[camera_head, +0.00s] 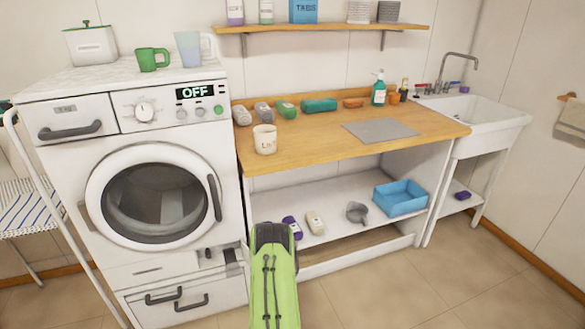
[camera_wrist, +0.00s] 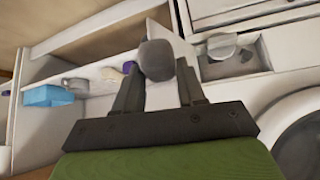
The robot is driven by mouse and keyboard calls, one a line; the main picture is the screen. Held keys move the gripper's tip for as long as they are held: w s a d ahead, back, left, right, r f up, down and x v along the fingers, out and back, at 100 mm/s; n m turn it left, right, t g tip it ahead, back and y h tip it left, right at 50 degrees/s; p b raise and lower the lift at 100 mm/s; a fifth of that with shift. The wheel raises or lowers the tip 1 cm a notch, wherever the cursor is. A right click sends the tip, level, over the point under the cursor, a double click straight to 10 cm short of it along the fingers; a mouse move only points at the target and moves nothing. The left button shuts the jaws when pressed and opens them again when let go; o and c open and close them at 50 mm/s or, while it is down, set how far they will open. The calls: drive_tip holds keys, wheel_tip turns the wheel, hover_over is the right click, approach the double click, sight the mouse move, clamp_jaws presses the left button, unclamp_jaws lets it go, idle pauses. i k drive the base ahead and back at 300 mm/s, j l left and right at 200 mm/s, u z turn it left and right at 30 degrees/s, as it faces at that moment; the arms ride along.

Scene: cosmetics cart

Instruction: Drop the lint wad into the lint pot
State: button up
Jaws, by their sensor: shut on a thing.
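The lint wad (camera_wrist: 155,59) is a grey rounded lump. It is held between the two dark fingertips of my gripper (camera_wrist: 160,72) in the wrist view. The lint pot (camera_head: 264,139) is a cream pot with dark lettering, upright near the front left of the wooden counter in the head view. In that view my green arm reaches up from below to a spot in front of the lower shelf, lower than the pot and apart from it. My arm hides the fingers and the wad there. The pot is not seen in the wrist view.
The washer (camera_head: 153,195) stands left of the counter (camera_head: 325,133). An open recess (camera_wrist: 235,58) in its lower front shows near the wad. Several rolled cloths and a bottle (camera_head: 378,92) line the counter's back. A blue bin (camera_head: 401,197) and scoop (camera_head: 357,212) sit on the lower shelf.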

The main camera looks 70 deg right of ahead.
sight(268, 149)
drive_tip(key=z, duration=2)
